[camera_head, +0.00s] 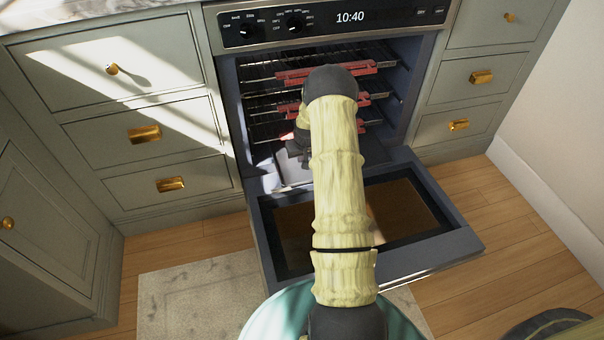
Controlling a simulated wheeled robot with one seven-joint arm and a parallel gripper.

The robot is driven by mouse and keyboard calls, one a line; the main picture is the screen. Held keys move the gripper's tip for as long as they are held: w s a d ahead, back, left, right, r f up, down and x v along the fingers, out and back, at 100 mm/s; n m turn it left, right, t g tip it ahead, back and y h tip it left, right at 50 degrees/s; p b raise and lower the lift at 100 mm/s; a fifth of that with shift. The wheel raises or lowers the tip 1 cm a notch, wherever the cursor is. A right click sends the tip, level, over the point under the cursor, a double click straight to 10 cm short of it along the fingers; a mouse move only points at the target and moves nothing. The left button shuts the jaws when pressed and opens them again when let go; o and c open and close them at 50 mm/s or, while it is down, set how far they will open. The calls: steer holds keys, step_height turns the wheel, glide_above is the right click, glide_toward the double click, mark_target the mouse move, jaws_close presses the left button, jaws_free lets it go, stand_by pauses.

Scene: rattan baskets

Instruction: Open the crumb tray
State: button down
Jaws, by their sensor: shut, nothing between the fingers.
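The oven (350,32) stands between the cabinets with its door (440,262) folded down flat. My arm reaches over the door into the open cavity. My gripper (295,158) is small, dark and partly hidden behind my arm, low at the front of the cavity. It is shut and empty. A pale grey flat piece (292,174) lies just below it on the oven floor and may be the crumb tray. My arm hides much of the cavity's bottom, so I cannot tell whether the gripper touches this piece.
Wire racks with red front strips (300,76) cross the cavity above my gripper. Grey drawers with brass handles (145,134) flank the oven. A pale rug (190,295) lies on the wooden floor. A white wall (560,110) bounds the right side.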

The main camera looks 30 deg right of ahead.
mark_target(300, 180)
steer(key=b+x, duration=0.5)
steer(key=x, duration=0.5)
steer(key=shift+f, duration=0.15)
steer(key=shift+s+a+b, duration=0.25)
steer(key=shift+s+b, duration=0.35)
steer(key=shift+s, duration=0.35)
steer(key=shift+s+a+b, duration=0.25)
steer(key=shift+s+b, duration=0.35)
steer(key=shift+s, duration=0.35)
steer(key=shift+a, duration=0.15)
